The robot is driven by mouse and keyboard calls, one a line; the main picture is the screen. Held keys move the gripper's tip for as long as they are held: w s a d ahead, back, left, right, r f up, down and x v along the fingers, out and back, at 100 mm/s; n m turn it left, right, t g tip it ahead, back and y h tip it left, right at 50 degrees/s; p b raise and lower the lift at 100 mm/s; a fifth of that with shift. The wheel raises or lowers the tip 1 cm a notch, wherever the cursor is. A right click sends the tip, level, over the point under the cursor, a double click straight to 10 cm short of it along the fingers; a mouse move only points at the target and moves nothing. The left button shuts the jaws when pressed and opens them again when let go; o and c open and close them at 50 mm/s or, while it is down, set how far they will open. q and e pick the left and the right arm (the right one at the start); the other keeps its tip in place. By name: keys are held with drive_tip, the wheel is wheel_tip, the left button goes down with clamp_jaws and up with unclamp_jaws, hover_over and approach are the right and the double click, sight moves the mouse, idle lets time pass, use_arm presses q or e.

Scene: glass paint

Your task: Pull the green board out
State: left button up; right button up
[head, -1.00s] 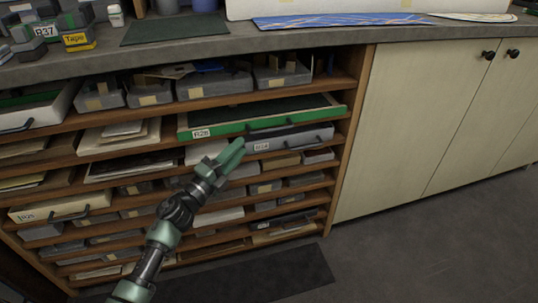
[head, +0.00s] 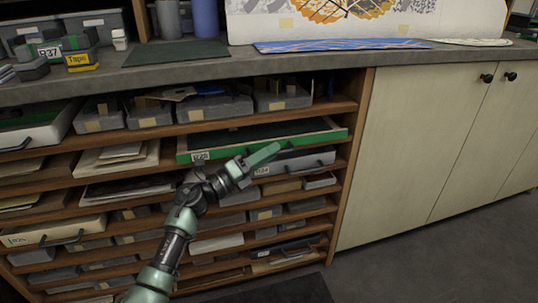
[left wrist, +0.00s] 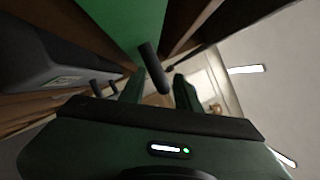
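The green board (head: 320,137) sits in an upper slot of the rack, with a white label at the left of its front edge. In the left wrist view it is the green panel (left wrist: 135,22) at the top, with a dark bar handle (left wrist: 153,66). My left gripper (head: 267,154) is at the middle of the board's front in the head view. In the left wrist view its fingers (left wrist: 158,88) are apart, with the handle between and just beyond their tips. I cannot tell whether they touch it. My right gripper is in neither view.
A grey labelled drawer (head: 305,162) with a handle sits directly below the green board. Grey boxes (head: 215,106) fill the shelf above. The countertop (head: 205,68) overhangs the rack. Closed cream cabinets (head: 420,140) stand at the right. The floor in front is open.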

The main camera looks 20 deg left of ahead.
use_arm(q)
clamp_jaws()
drive_tip(key=shift+d, duration=0.1)
idle(1.4)
